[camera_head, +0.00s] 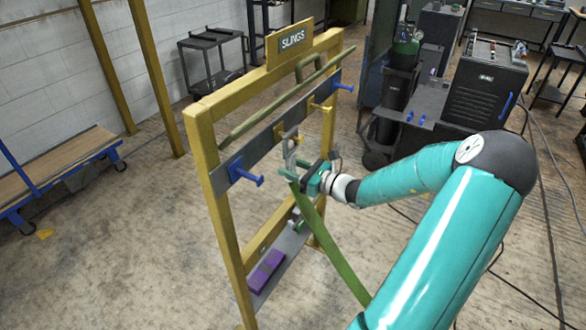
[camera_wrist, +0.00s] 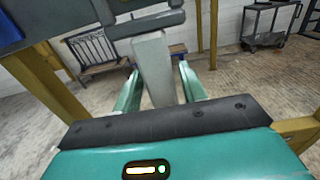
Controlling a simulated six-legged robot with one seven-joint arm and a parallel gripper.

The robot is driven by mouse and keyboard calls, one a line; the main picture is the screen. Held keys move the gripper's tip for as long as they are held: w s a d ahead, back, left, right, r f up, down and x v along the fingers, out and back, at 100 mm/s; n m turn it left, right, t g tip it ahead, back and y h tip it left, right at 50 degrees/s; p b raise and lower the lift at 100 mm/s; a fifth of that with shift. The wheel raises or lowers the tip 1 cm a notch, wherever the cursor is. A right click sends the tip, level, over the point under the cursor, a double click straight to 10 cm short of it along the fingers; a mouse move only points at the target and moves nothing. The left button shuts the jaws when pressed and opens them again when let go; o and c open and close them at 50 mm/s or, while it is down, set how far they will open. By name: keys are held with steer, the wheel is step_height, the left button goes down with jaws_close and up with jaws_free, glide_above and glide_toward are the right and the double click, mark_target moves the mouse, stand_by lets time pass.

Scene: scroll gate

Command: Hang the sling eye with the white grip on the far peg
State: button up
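A yellow rack carries a "SLINGS" sign (camera_head: 292,39) and a grey rail with pegs. A blue peg (camera_head: 245,173) is at the near left end, another blue peg (camera_head: 341,88) at the far right end. A pale grey-white grip (camera_head: 290,153) stands near the middle of the rail, beside a yellow peg (camera_head: 281,130). A green strap (camera_head: 332,250) slants down from there, partly behind my arm. My gripper (camera_head: 289,171) is at the grip. In the wrist view, the grip (camera_wrist: 154,66) stands between my open fingers (camera_wrist: 158,82), with a gap visible. Its contact with the peg is unclear.
A green bar or strap (camera_head: 265,112) slants along the rack above the rail, with a loop (camera_head: 310,66). A purple block (camera_head: 265,271) lies on the rack's low shelf. A black cabinet (camera_head: 482,83) and trolley stand behind right.

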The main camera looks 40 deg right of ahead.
steer(key=c, duration=0.8)
steer(key=shift+r, duration=0.55)
steer(key=shift+r, duration=0.25)
steer(key=shift+s, duration=0.15)
steer(key=shift+v, duration=3.35)
steer(key=shift+v, duration=2.5)
